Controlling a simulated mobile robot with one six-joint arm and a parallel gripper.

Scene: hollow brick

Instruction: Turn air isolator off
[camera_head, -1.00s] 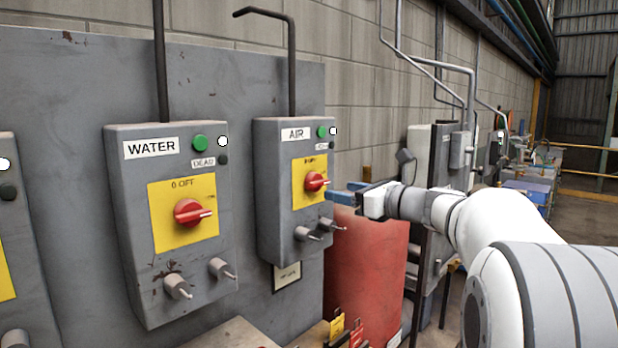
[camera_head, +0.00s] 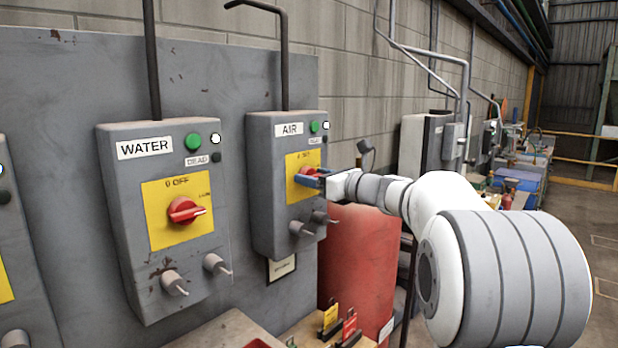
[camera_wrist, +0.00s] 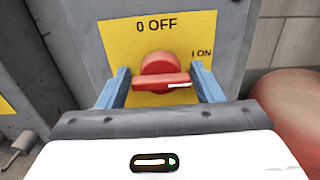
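The AIR isolator box (camera_head: 262,200) is grey, with a yellow plate (camera_head: 293,191) and a red rotary knob (camera_head: 308,170). In the wrist view the red knob (camera_wrist: 160,66) has its bar handle level, with its white mark at the right end, towards "I ON". "0 OFF" is printed above it on the yellow plate (camera_wrist: 120,38). My gripper (camera_head: 310,179) is at the knob in the head view and partly hides it. In the wrist view my gripper (camera_wrist: 160,88) is open, its blue fingers left and right of the handle, with a visible gap on each side.
The similar WATER isolator (camera_head: 130,240) stands to the left, its red knob (camera_head: 185,210) level. Two small grey fittings stick out below the AIR plate. A red cylinder (camera_head: 365,255) stands below and right. A beige surface with small tags (camera_head: 330,318) lies below.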

